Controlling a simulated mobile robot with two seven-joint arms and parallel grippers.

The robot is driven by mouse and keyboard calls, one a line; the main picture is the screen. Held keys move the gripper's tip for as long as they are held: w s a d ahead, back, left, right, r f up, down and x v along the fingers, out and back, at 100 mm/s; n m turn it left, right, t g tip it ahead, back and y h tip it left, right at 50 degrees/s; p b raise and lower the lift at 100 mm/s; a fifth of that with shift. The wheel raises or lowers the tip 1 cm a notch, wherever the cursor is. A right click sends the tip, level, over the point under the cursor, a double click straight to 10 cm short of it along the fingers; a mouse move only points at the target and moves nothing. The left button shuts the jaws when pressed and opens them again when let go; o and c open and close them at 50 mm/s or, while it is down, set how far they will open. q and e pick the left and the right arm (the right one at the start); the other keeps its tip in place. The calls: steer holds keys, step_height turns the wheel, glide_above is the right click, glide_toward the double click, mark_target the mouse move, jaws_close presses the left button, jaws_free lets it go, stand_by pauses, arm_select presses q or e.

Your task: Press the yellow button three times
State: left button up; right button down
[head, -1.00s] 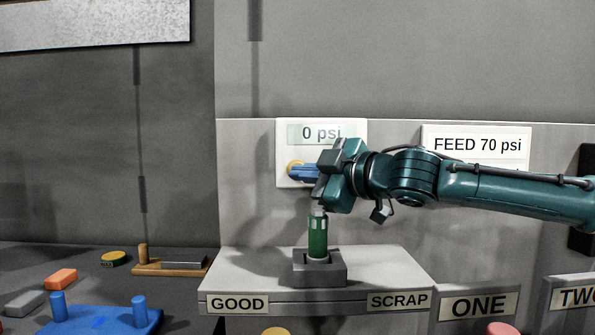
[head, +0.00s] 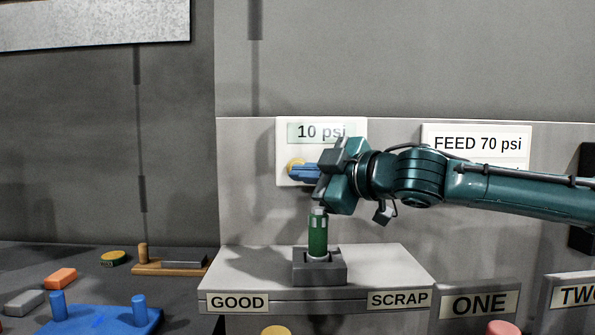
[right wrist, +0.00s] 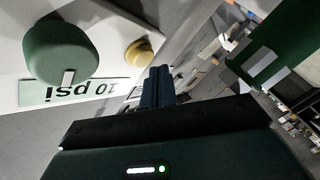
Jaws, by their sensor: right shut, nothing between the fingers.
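The yellow button (head: 296,165) is on a white wall panel (head: 283,138), partly hidden behind my right gripper's blue fingers in the head view. In the right wrist view the yellow button (right wrist: 138,53) shows as a round knob close beyond the fingertips. My right gripper (head: 303,173) is shut and empty, its fingers side by side (right wrist: 158,80). I cannot tell for sure whether they touch the button. The panel display (head: 320,132) reads 10 psi. My left gripper is not in view.
A green knob (right wrist: 62,50) sits on the panel beside the button. Below my gripper, a green cylinder (head: 318,232) stands upright in a grey holder (head: 319,272) on a ledge marked GOOD and SCRAP. A FEED 70 psi sign (head: 477,145) is behind my right arm.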

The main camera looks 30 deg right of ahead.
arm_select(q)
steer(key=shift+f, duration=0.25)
arm_select(e)
steer(key=shift+s+a, duration=0.35)
steer(key=shift+s, duration=0.4)
steer(key=shift+s+a, duration=0.35)
steer(key=shift+s, duration=0.4)
steer(key=shift+s+a, duration=0.35)
steer(key=shift+s, duration=0.4)
stand_by(0.9)
